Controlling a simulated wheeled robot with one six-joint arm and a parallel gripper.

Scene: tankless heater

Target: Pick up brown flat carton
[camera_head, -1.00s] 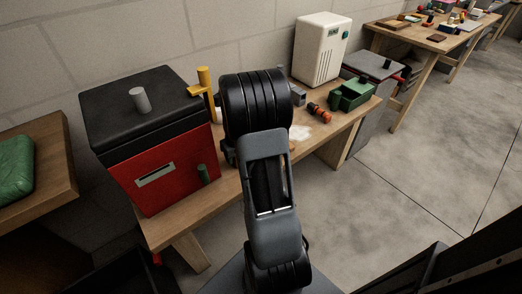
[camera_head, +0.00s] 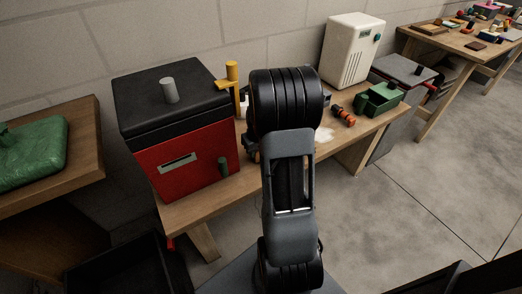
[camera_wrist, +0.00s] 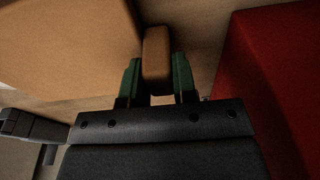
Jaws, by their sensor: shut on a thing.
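A brown flat carton (camera_wrist: 157,52) shows in the wrist view, seen end-on between the two green fingers of my gripper (camera_wrist: 157,75). The fingers are shut on it, one on each side. In the head view the carton and my fingers are hidden behind my black and grey arm. I cannot tell from the wrist view how far the carton is above the bench.
A red box with a black lid (camera_head: 178,135) stands on the wooden bench left of my arm; its red side (camera_wrist: 275,80) is right in the wrist view. A large brown surface (camera_wrist: 60,45) is close on the left. A white heater (camera_head: 350,50) stands farther back.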

